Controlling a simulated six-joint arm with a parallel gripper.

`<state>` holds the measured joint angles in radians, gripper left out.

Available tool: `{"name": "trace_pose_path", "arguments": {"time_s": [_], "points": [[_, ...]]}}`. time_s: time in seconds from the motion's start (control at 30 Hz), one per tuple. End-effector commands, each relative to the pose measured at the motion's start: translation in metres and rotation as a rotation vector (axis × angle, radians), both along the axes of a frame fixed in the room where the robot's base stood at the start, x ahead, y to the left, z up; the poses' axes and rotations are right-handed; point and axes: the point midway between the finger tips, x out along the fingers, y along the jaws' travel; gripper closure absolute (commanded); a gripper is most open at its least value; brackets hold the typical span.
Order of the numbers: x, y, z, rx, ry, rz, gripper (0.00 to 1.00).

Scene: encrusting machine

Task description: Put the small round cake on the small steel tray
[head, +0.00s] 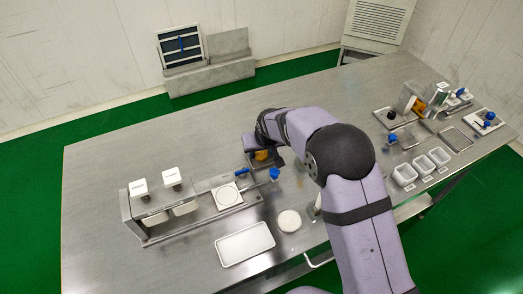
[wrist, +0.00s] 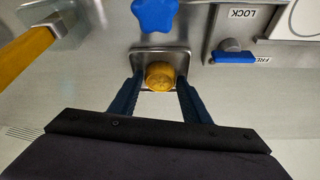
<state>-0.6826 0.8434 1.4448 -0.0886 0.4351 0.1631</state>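The small round cake (wrist: 160,76) is golden yellow with a marked top. In the wrist view it appears within the rim of the small steel tray (wrist: 139,57), and it looks to be resting there. In the head view the cake (head: 262,155) shows beside my wrist, over the small steel tray (head: 252,165). My arm hides part of this area and the fingertips there.
A blue star-shaped knob (wrist: 155,14) and a blue lever (wrist: 234,57) by the LOCK label are close to the tray. The machine (head: 180,208) stands to the left. A white tray (head: 245,244) and a round white disc (head: 289,221) lie in front. The table's back left is clear.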

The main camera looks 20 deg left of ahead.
Motion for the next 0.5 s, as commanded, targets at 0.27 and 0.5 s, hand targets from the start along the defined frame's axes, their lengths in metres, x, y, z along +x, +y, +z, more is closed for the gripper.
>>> {"name": "trace_pose_path", "arguments": {"time_s": [0.27,0.5], "points": [[0.0000,0.0000,0.0007,0.000,0.000,0.000,0.55],[-0.0015,-0.0009,0.0096,0.001,-0.002,0.000,0.55]]}}
